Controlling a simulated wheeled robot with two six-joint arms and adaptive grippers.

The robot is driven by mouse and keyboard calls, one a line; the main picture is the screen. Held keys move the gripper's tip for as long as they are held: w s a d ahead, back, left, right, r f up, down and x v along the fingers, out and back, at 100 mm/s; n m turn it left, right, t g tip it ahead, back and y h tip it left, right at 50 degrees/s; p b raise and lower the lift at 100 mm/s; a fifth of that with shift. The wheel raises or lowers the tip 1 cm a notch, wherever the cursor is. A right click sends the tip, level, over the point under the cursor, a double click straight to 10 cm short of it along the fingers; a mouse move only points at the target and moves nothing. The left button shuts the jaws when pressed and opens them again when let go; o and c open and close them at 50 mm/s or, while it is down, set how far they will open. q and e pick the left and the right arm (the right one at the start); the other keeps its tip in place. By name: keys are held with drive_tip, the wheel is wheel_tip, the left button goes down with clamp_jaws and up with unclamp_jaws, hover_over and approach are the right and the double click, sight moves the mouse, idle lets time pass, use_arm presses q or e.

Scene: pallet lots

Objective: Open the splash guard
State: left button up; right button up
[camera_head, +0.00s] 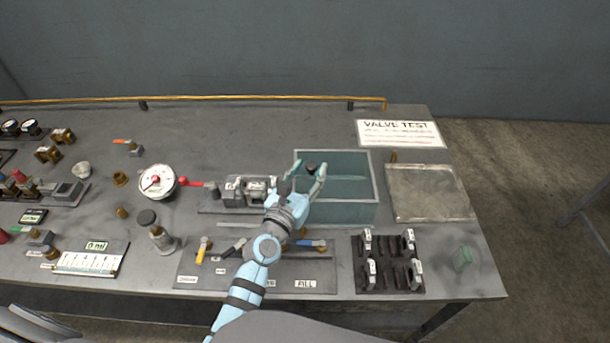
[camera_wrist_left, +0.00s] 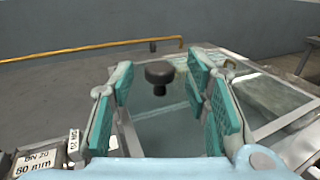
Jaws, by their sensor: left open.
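The splash guard (camera_head: 350,190) is a clear, greenish box with a metal-edged frame on the bench, right of centre in the head view. Its see-through panel (camera_wrist_left: 165,130) fills the middle of the left wrist view. A round black knob (camera_wrist_left: 160,73) stands up at the guard's left part; it also shows in the head view (camera_head: 310,169). My left gripper (camera_head: 308,172) is over the guard's left side, open, with its teal-padded fingers on either side of the knob. In the left wrist view, gaps show between knob and pads. My right gripper is not in view.
A valve fixture (camera_head: 247,192) stands just left of the guard. A flat metal plate (camera_head: 428,192) and a VALVE TEST sign (camera_head: 400,134) lie to the right. Black clamps with white tags (camera_head: 388,278) are in front. A yellow rail (camera_head: 230,98) runs along the back.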

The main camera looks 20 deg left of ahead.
use_arm(q)
drive_tip(key=s+a, duration=0.1)
drive_tip(key=s, duration=1)
drive_tip(key=shift+s+a, duration=0.3)
drive_tip(key=shift+s, duration=0.1)
